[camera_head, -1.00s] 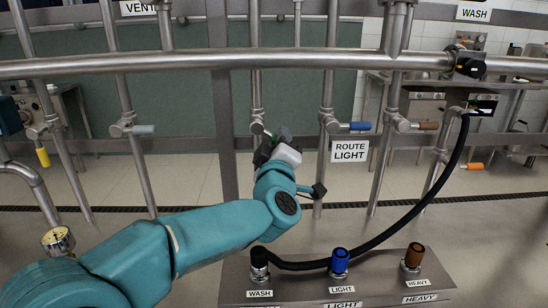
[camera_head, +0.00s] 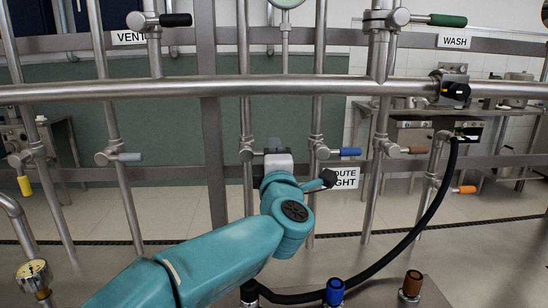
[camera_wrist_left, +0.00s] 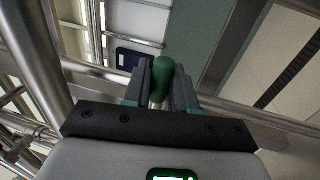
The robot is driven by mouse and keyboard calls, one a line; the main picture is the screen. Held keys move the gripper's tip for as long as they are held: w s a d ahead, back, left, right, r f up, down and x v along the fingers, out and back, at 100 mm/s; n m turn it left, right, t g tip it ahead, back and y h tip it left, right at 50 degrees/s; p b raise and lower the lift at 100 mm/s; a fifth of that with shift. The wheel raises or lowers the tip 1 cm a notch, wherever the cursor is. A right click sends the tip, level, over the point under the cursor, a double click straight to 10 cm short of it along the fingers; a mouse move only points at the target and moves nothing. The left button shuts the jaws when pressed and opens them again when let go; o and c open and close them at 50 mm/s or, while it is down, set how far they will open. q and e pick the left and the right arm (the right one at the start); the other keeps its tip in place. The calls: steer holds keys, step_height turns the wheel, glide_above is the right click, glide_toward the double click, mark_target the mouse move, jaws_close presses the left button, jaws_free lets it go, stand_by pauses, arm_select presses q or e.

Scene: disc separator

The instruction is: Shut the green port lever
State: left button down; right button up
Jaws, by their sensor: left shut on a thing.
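My left gripper (camera_head: 274,146) is at a valve (camera_head: 247,150) on a vertical pipe left of the blue lever. In the left wrist view the fingers (camera_wrist_left: 159,85) are closed around a rounded green lever handle (camera_wrist_left: 150,62), whose end shows between them. In the head view the gripper and wrist hide this handle, so its angle cannot be told there. Another green lever (camera_head: 447,20) sticks out to the right from a valve at the upper right. My right gripper is not in view.
A horizontal pipe (camera_head: 300,89) crosses above my left gripper. A blue lever (camera_head: 350,152) and the ROUTE LIGHT sign (camera_head: 345,178), partly covered by my wrist, are close on its right. A black hose (camera_head: 425,222) curves up at the right. A grey lever (camera_head: 130,157) is at the left.

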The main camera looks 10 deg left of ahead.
arm_select(q)
steer(key=shift+a+r, duration=0.1)
steer(key=shift+r, duration=0.05)
steer(key=c, duration=1.1)
jaws_free()
steer(key=shift+s, duration=0.1)
steer(key=shift+s+d+f, duration=0.2)
steer(key=shift+s, duration=0.1)
steer(key=b+v, duration=0.2)
steer(key=v, duration=1.3)
steer(key=shift+s, duration=0.2)
steer(key=shift+d+f, duration=0.1)
